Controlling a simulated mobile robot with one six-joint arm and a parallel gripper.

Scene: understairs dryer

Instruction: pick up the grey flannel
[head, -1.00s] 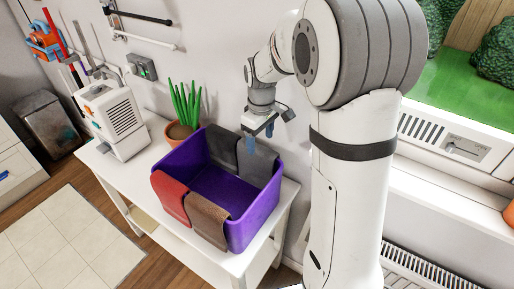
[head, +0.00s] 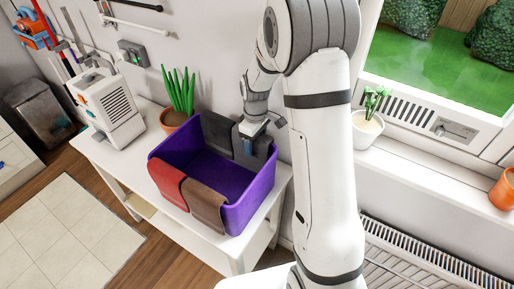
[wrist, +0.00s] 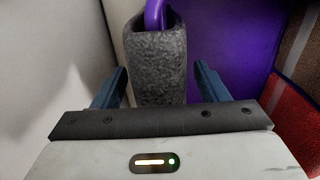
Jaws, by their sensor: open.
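The grey flannel (head: 262,150) hangs folded over the back rim of a purple bin (head: 245,205), at the right end of that rim. My gripper (head: 252,146) is at its top edge and partly covers it. In the wrist view the grey flannel (wrist: 157,65) stands between the two blue fingers of my open gripper (wrist: 160,70), one finger on each side. Gaps show beside it, and the fingers are not closed on it. A bit of purple rim shows at its top.
A dark flannel (head: 218,132) hangs beside it on the back rim; red (head: 168,183) and brown (head: 207,203) ones hang on the front. The bin stands on a white table (head: 110,160) near the wall. A potted plant (head: 173,118) and white appliance (head: 112,110) are to the left.

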